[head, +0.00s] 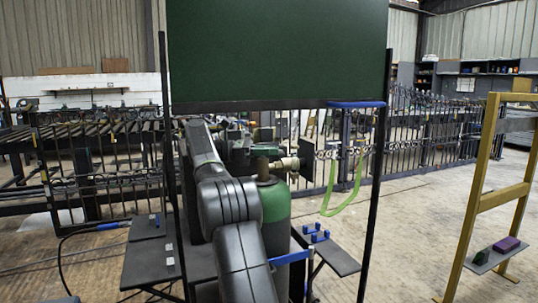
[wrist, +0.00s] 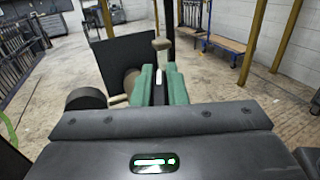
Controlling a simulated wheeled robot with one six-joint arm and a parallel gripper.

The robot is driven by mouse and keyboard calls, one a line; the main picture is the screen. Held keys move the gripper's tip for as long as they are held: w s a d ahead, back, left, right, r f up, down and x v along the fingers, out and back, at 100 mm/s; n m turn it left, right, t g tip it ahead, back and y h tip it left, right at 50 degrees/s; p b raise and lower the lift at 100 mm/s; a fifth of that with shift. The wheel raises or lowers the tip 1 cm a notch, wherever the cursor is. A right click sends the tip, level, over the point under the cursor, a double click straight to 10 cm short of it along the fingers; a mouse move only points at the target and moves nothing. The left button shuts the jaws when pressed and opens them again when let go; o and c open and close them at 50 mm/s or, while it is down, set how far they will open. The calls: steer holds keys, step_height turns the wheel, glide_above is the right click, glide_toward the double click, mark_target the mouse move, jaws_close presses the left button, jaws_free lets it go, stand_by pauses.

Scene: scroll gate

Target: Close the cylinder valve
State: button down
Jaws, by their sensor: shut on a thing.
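The gas cylinder (head: 275,208) stands upright with a green top, partly hidden behind my arm in the head view. Its tan valve (head: 285,164) projects to the right near a dark square plate (head: 308,160). The plate also shows in the wrist view (wrist: 118,62), with part of the tan valve (wrist: 130,80) beside my fingers. My gripper (wrist: 159,86) has green fingers shut on a narrow dark part, apparently the valve handle. In the head view my gripper (head: 262,150) is at the valve's height. The grip contact is mostly hidden.
A dark green panel (head: 277,50) hangs above on black posts. A light green hose (head: 343,195) hangs at right. Dark side shelves (head: 340,258) flank the cylinder. A yellow wooden frame (head: 480,200) stands far right. Open floor lies between.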

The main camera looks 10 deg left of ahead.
steer(key=shift+f+m+g+b, duration=0.15)
steer(key=shift+m+g+b, duration=0.5)
steer(key=shift+b, duration=1)
steer(key=c, duration=1.5)
jaws_free()
steer(key=shift+f, duration=0.1)
steer(key=shift+o, duration=0.2)
steer(key=shift+r, duration=0.2)
step_height(320, 180, up, 10)
steer(key=p, duration=0.9)
steer(key=shift+f, duration=0.1)
